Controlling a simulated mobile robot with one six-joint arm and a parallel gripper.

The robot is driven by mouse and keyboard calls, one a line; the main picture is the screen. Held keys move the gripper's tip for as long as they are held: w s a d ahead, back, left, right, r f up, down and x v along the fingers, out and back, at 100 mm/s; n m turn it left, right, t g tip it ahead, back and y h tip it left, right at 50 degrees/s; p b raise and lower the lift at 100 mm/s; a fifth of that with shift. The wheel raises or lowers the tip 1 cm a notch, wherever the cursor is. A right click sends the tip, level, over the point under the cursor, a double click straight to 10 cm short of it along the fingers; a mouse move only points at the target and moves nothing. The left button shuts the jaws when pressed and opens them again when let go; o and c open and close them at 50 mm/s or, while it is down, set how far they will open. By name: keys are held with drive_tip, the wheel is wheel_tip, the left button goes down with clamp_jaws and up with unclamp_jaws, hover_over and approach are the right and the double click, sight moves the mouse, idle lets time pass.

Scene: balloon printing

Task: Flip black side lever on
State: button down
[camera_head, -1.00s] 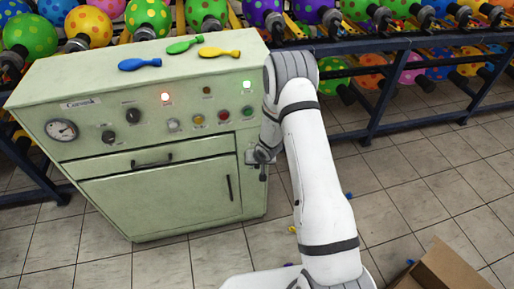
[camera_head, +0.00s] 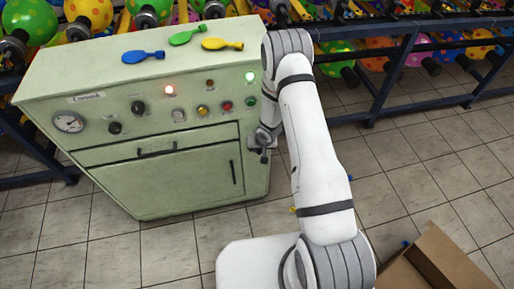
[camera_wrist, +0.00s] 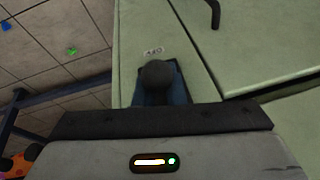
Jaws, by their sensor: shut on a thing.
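The black side lever shows in the wrist view as a round dark knob (camera_wrist: 158,74) on the side of the pale green cabinet (camera_wrist: 195,60), below a small label (camera_wrist: 153,51). A bluish plate or slot shows around its stem. My gripper (camera_head: 262,145) is at the right side of the cabinet (camera_head: 165,190) in the head view, near its front edge and below the button panel. It is shut on the lever; the dark gripper body hides the lower part of the lever, and the fingertips are hard to make out.
Blue (camera_head: 143,56), green (camera_head: 187,35) and yellow (camera_head: 222,44) flat balloons lie on the cabinet top. A red lamp (camera_head: 169,90) and a green lamp (camera_head: 250,76) glow on the panel. A balloon rack (camera_head: 385,75) stands behind; an open cardboard box (camera_head: 440,255) is at lower right.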

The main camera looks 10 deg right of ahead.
drive_tip(key=c, duration=1.7)
unclamp_jaws()
drive_tip(key=shift+s+a+f, duration=0.15)
drive_tip(key=shift+s+f, duration=0.1)
drive_tip(key=shift+s, duration=0.05)
drive_tip(key=shift+c, duration=0.2)
drive_tip(key=shift+o, duration=1.2)
drive_tip(key=shift+r, duration=0.2)
drive_tip(key=shift+w, duration=0.15)
drive_tip(key=p+v, duration=0.1)
drive_tip(key=v, duration=0.6)
drive_tip(key=shift+r, duration=0.35)
